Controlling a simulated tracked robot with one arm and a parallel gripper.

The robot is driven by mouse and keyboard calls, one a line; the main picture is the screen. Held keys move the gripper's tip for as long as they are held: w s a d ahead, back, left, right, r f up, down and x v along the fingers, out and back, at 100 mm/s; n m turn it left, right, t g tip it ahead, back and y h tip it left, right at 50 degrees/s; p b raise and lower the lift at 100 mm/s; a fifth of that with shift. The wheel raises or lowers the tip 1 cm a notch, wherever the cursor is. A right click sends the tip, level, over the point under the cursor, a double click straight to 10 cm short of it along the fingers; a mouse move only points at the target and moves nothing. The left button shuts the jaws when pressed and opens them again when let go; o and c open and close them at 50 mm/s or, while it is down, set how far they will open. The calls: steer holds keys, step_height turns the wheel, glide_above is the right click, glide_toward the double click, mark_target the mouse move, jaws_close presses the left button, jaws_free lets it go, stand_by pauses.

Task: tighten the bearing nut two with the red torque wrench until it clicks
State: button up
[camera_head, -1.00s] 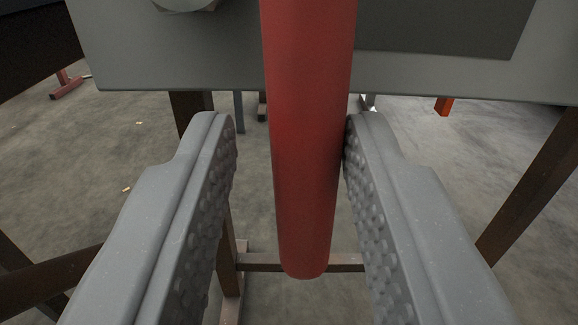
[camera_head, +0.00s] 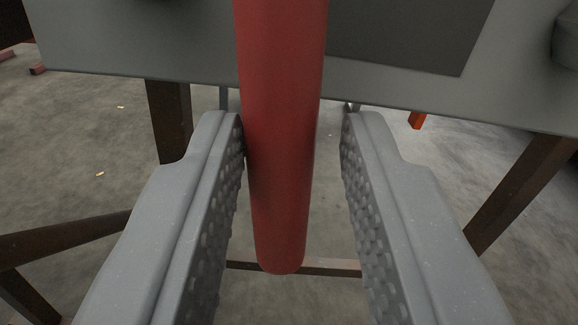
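A long red bar (camera_head: 282,130), which looks like the handle of the red torque wrench, hangs down from the top edge of the view. Its rounded lower end is free. My gripper (camera_head: 292,125) is open, with its two grey studded fingers on either side of the bar. The bar is close to the left finger, possibly touching it, and a clear gap separates it from the right finger. The wrench's head and bearing nut two are not in view.
A grey plate (camera_head: 400,100) with a darker panel (camera_head: 410,35) lies behind the bar. Brown metal legs (camera_head: 168,120) and a low crossbar (camera_head: 330,267) stand below it. A dark grey part (camera_head: 566,35) shows at the right edge. The concrete floor beneath looks mostly bare.

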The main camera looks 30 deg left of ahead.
steer(key=shift+w+d+n, duration=0.25)
steer(key=shift+d+n, duration=0.05)
steer(key=shift+d, duration=0.15)
stand_by(0.3)
jaws_close()
steer(key=shift+s, duration=0.15)
steer(key=shift+s+d, duration=0.1)
steer(key=shift+s, duration=0.05)
steer(key=shift+s+d+r, duration=0.1)
steer(key=shift+s+d, duration=0.1)
steer(key=shift+s, duration=0.15)
steer(key=shift+s+d, duration=0.15)
steer(key=shift+s, duration=0.15)
stand_by(0.7)
